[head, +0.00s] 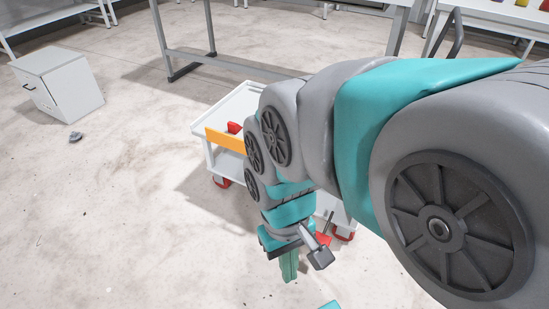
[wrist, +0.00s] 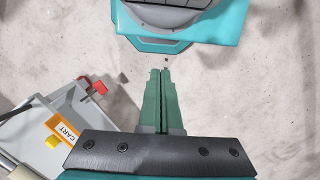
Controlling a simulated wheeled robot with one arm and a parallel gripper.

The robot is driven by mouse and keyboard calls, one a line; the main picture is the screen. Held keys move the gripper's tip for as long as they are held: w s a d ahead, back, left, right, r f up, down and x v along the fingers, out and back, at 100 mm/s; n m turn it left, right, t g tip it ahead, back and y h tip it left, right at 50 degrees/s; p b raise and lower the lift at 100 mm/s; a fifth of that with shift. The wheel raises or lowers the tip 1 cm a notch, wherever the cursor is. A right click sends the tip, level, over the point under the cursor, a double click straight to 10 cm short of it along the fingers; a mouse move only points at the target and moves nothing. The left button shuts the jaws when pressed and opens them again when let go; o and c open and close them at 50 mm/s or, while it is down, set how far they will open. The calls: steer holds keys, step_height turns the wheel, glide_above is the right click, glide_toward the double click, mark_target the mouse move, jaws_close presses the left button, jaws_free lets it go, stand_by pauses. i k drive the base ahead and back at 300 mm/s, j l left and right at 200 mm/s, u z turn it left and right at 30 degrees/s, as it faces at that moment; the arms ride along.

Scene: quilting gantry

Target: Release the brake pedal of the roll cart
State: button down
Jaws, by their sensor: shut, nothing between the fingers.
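The roll cart (head: 213,147) is a low white trolley with an orange plate on its near-left side, partly hidden behind my arm. In the wrist view the cart (wrist: 30,122) is at the left, with an orange label reading CART. A red part (head: 323,240) shows low at the cart's near end, just right of my gripper, and looks like the brake pedal. A red part (wrist: 97,87) also juts from the cart's edge in the wrist view. I cannot tell whether it is pressed down. My gripper (head: 290,277) points down, shut and empty, beside the cart and apart from the red part.
Red casters (head: 221,182) carry the cart, and a red item (head: 235,127) lies on its top. A grey cabinet (head: 62,85) stands at the far left. A grey-legged frame (head: 188,68) stands behind the cart. The floor on the left is mostly clear.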

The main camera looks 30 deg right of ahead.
mark_target(323, 238)
steer(key=k+l+z, duration=0.3)
steer(key=l, duration=0.25)
steer(key=k+l+z, duration=0.15)
steer(key=l, duration=0.15)
steer(key=k+l+z, duration=0.15)
steer(key=l, duration=0.2)
